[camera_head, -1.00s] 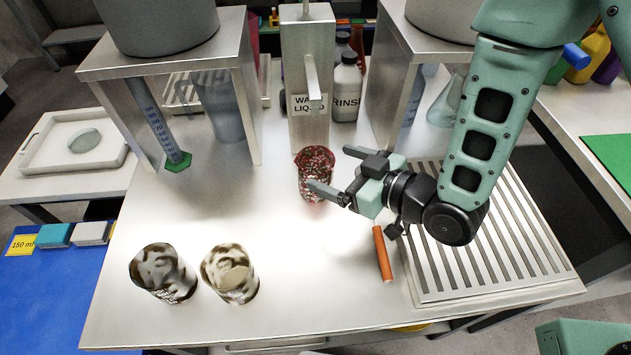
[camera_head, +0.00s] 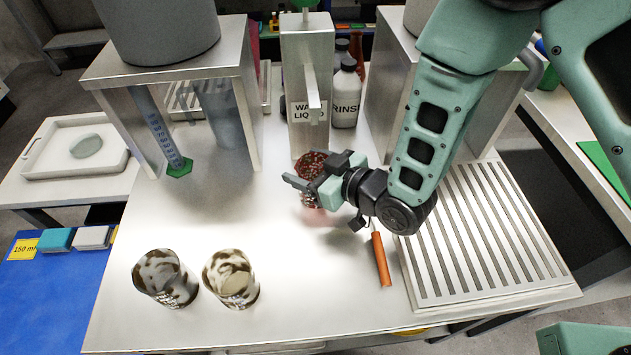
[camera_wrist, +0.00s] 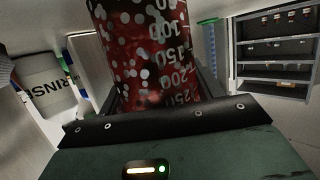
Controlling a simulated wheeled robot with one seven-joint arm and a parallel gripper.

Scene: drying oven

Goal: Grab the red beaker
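The red beaker (camera_head: 310,163), speckled with white, stands upright on the metal bench in front of the wash liquid dispenser. My gripper (camera_head: 309,173) reaches it from the right in the head view, and its fingers are spread around the beaker, one on either side. In the wrist view the beaker (camera_wrist: 150,55) fills the space between the fingers, with its white volume marks showing. The fingers look open, and no firm squeeze shows. My gripper hides part of the beaker in the head view.
Two brown-and-white patterned beakers, one left (camera_head: 165,278) and one right (camera_head: 231,278), stand at the front left. An orange-handled tool (camera_head: 381,260) lies below my arm beside a slatted metal rack (camera_head: 480,240). The dispenser (camera_head: 307,90) and rinse bottle (camera_head: 346,95) stand behind.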

